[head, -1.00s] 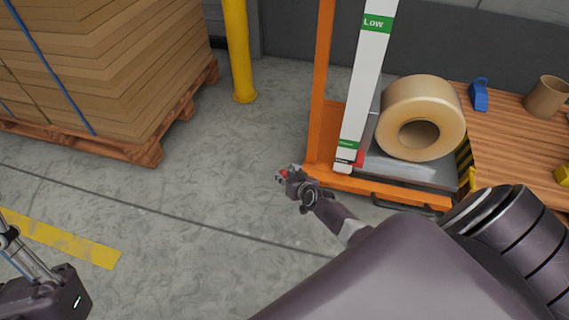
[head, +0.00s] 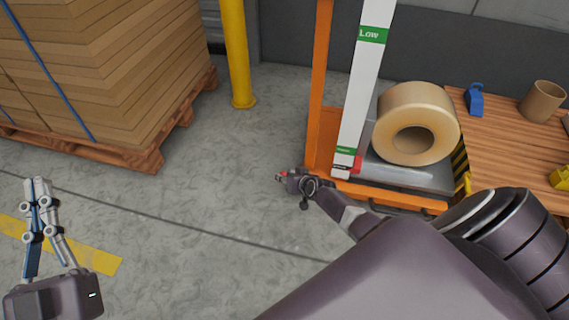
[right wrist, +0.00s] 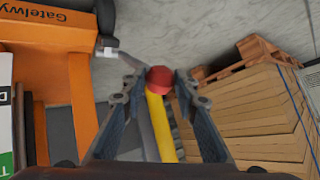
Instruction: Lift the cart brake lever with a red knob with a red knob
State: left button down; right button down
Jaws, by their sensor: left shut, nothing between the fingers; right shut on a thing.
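The brake lever's red knob (right wrist: 160,80) sits between the fingertips of my right gripper in the right wrist view. A grey lever arm (right wrist: 130,61) runs from it to the orange cart (right wrist: 82,100). In the head view my right gripper (head: 287,179) is low beside the cart's left front corner, shut on the knob. My left gripper (head: 37,183) is shut and empty at the lower left, pointing up over the floor, far from the cart.
The cart carries a large tape roll (head: 418,124) behind a white post marked Low (head: 362,90). A wooden bench (head: 510,150) stands at the right. A yellow pillar (head: 236,55) and a pallet of flat cartons (head: 100,75) stand at the left. The floor between is clear.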

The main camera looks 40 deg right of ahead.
jog(key=shift+w+d+r, duration=0.1)
jog(key=shift+r, duration=0.05)
jog(key=c, duration=1.5)
grip_release()
jog(key=v, duration=1.2)
